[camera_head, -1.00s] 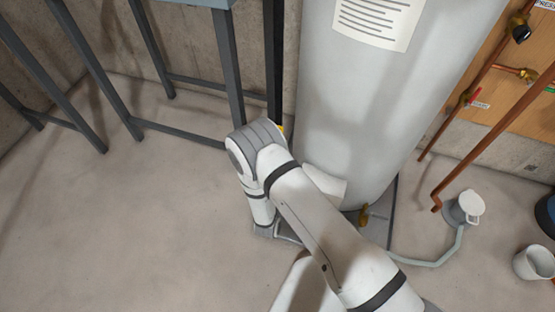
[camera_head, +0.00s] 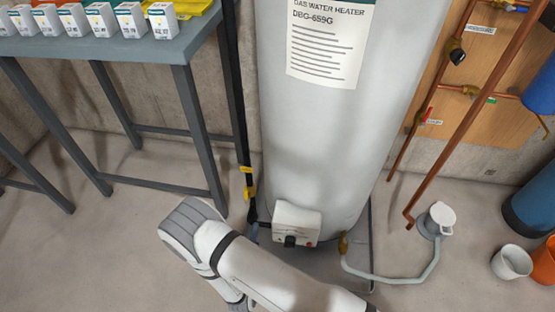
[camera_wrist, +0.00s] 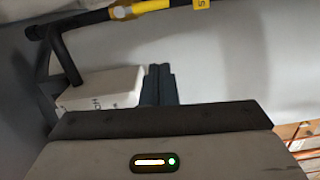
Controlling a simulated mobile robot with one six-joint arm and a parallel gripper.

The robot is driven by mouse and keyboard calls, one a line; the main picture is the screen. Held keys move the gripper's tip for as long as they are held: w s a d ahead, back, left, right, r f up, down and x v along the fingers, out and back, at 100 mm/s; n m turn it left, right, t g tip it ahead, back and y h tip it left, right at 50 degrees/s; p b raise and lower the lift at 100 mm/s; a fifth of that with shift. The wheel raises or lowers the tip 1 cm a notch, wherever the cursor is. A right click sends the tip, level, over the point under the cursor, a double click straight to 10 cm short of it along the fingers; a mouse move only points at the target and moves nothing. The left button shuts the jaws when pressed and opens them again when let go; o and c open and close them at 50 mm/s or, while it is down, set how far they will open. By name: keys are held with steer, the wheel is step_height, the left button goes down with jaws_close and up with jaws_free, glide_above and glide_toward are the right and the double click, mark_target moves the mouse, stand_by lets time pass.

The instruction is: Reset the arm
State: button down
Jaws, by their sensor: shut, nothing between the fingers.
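My arm (camera_head: 255,265) reaches in from the bottom of the head view, its grey-capped joint left of the water heater's base. My gripper is hidden in that view. In the wrist view my gripper (camera_wrist: 158,84) shows two dark fingers close together, shut and empty. Behind them is the pale side of the water heater (camera_wrist: 220,60). A white control box (camera_wrist: 100,88) is just left of the fingertips; I cannot tell whether they touch it. The control box also shows low on the heater in the head view (camera_head: 297,222).
A grey water heater (camera_head: 310,140) stands at centre. A dark pipe with yellow fittings (camera_head: 247,170) runs down its left side. A metal table (camera_head: 110,45) with several small boxes is left. Copper pipes (camera_head: 470,120), a floor drain funnel (camera_head: 436,220) and a white bucket (camera_head: 511,262) are right. Floor at left is clear.

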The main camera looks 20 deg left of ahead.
steer(key=w+d+r+m+g+h+p, duration=0.25)
steer(key=w+d+r+m+h, duration=0.2)
steer(key=d+r+m, duration=0.35)
steer(key=w+d+r+m+g+h+p, duration=0.1)
steer(key=w+d+r+m+h+p, duration=0.35)
steer(key=r, duration=0.55)
steer(key=w+d+r+m+g+h+p, duration=0.1)
steer(key=w+d+r+m+g+h, duration=0.15)
steer(key=d+r+m+h, duration=0.5)
steer(key=s+d+r+m+g+y+p, duration=0.2)
steer(key=s+d+r+m+g+p, duration=0.15)
steer(key=d+r+m+g, duration=0.45)
steer(key=s+d+r+m+g+y+p, duration=0.25)
steer(key=d+r+m+g+p, duration=0.2)
steer(key=d+r+m, duration=0.65)
steer(key=s+r+m+t+y+p, duration=0.1)
steer(key=s+r+m+y+p, duration=0.1)
steer(key=r+m, duration=0.3)
steer(key=s+r+m+t+y+p, duration=0.1)
steer(key=s+r+m+y+p, duration=0.2)
steer(key=r+m, duration=0.3)
steer(key=s+a+r+m+t+y+p, duration=0.1)
steer(key=s+r+m+y+p, duration=0.2)
steer(key=r+m, duration=0.2)
step_height(320, 180, up, 3)
steer(key=shift+s+r+m, duration=0.2)
steer(key=shift+s+m, duration=0.05)
steer(key=shift+m, duration=0.05)
